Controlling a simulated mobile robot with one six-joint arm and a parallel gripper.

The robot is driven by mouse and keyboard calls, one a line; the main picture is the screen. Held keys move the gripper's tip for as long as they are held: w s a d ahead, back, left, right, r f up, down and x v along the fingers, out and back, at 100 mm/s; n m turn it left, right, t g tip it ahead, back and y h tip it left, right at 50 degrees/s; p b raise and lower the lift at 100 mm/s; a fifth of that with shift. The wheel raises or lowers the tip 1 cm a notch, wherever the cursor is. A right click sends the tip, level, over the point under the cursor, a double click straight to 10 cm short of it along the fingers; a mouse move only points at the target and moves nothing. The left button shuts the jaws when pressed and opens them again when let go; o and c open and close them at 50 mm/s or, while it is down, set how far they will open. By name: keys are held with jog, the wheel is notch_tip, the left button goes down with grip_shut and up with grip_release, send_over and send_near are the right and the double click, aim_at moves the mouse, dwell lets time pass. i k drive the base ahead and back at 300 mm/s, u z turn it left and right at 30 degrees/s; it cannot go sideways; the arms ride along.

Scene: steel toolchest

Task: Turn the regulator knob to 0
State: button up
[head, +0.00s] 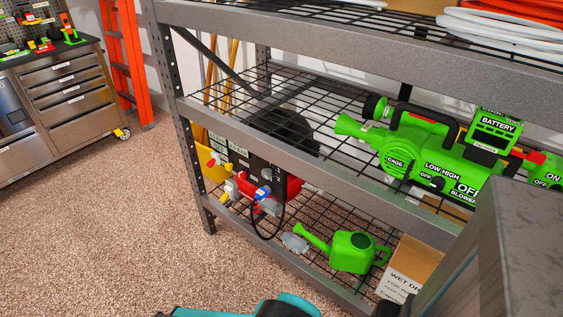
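A machine with a black labelled panel (241,170) and a red body (294,187) sits on the lower part of the rack. A small blue knob-like part (263,192) is at its front, beside pale fittings and a looping black hose (254,226). I cannot tell for sure which part is the regulator knob, and its setting is too small to read. Teal and black parts of my arm show at the bottom edge. My gripper is not in view, so its state does not show.
The grey shelf rail (310,157) runs in front of and above the machine. A green watering can (352,251) and a cardboard box (411,266) stand to its right. A green leaf blower (430,160) lies above. Speckled floor (110,230) at left is clear.

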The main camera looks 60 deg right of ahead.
aim_at(266, 174)
jog(key=u, duration=0.55)
jog(key=k, duration=0.15)
jog(key=z, duration=2.5)
jog(key=k, duration=0.95)
jog(key=u, duration=0.15)
jog(key=i, duration=0.85)
jog(key=z, duration=0.05)
